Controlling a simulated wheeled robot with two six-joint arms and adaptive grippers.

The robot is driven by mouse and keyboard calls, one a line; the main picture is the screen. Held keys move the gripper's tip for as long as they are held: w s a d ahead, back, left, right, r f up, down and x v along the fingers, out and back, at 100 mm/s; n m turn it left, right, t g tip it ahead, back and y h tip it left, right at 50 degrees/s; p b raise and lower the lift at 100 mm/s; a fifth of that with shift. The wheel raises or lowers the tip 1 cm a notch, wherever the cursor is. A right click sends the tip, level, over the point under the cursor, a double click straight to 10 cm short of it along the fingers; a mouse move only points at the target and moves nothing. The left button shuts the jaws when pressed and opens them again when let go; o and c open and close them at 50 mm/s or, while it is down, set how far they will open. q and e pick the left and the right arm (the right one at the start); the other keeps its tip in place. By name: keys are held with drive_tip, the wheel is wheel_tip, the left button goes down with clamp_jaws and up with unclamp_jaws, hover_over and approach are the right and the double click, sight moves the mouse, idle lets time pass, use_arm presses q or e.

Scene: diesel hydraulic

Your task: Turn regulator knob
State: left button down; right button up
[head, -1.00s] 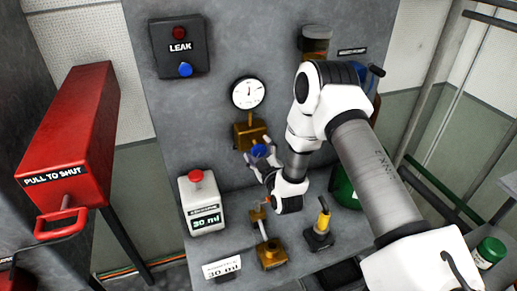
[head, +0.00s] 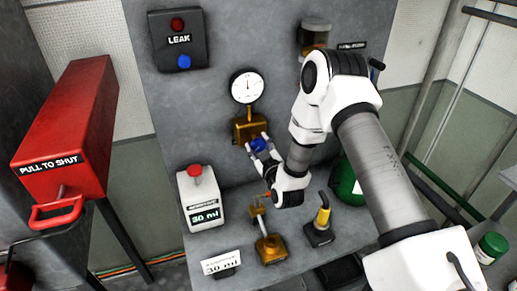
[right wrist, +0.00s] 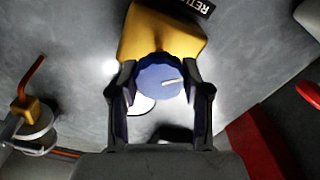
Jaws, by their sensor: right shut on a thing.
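The blue regulator knob (head: 260,144) sits on the lower front of a brass regulator body (head: 247,128), under a round white gauge (head: 247,87). My right gripper (head: 263,147) is shut on the knob, with a finger on either side. In the right wrist view the knob (right wrist: 160,80) lies between the two dark fingers (right wrist: 160,95), and its white mark points to the right. The yellow-brass body (right wrist: 160,33) shows just beyond it. The gauge needle is too small to read surely. My left gripper is not in view.
A grey dispenser with a red button (head: 203,198) stands below left of the knob. A brass fitting with a lever (head: 268,245) and a yellow-handled part (head: 321,222) stand on the shelf. A red pull box (head: 68,140) is at left, a LEAK box (head: 180,40) above.

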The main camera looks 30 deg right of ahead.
drive_tip(key=m+b, duration=0.6)
drive_tip(key=m, duration=0.1)
drive_tip(key=shift+d+f, duration=0.15)
drive_tip(key=m+b, duration=0.3)
drive_tip(key=m, duration=0.1)
drive_tip(key=shift+b, duration=0.4)
drive_tip(key=shift+m+b, duration=0.55)
drive_tip(key=shift+m, duration=0.35)
drive_tip(key=shift+r, duration=0.2)
drive_tip(key=o, duration=1.2)
drive_tip(key=shift+w+f, duration=0.1)
drive_tip(key=shift+c, duration=0.2)
drive_tip(key=shift+w+f, duration=0.1)
drive_tip(key=shift+w, duration=0.05)
drive_tip(key=v, duration=0.7)
drive_tip(key=shift+s, duration=0.25)
